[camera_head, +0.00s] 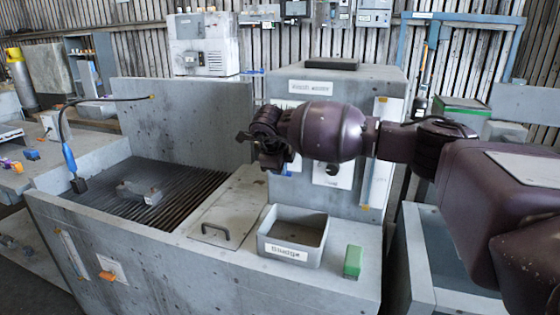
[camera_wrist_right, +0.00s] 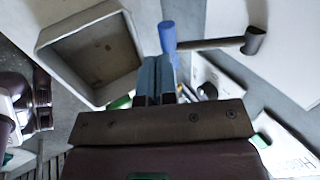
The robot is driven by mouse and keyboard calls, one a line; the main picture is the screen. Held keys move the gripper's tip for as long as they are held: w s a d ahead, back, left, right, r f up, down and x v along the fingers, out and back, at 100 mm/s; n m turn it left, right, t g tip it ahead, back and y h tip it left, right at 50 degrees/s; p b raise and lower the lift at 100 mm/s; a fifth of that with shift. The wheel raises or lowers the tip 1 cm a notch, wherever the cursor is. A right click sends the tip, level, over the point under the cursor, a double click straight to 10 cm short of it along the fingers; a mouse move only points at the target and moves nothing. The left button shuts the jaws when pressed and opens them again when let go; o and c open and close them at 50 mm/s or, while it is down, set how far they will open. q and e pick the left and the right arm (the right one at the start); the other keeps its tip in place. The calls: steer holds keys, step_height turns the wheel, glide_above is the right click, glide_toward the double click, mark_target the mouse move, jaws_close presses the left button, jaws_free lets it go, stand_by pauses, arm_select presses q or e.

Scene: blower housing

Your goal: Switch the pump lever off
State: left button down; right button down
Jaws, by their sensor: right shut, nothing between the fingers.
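The lever shows in the right wrist view as a blue handle (camera_wrist_right: 168,36) on a dark bar that runs right to a round pivot. In the head view I cannot make the lever out; my right arm covers part of the panel there. My right gripper (camera_wrist_right: 157,64) is shut and empty, its fingertips right by the lower end of the blue handle. I cannot tell whether they touch it. The right gripper also shows in the head view (camera_head: 264,138), in front of the grey housing. My left gripper is not in view.
A grey tray labelled Sludge (camera_head: 290,255) sits on the bench below the right gripper, with a green block (camera_head: 353,261) beside it. A hatch with a handle (camera_head: 216,232) lies left of the tray. A slatted grate (camera_head: 125,210) holds a grey block. A blue-handled hose tool (camera_head: 70,160) stands left.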

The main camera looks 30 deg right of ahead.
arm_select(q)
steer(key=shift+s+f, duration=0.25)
arm_select(e)
steer(key=shift+f, duration=0.85)
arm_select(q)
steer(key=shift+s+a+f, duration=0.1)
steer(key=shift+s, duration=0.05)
arm_select(e)
steer(key=shift+d+f, duration=0.1)
steer(key=shift+f, duration=0.05)
steer(key=shift+w, duration=0.1)
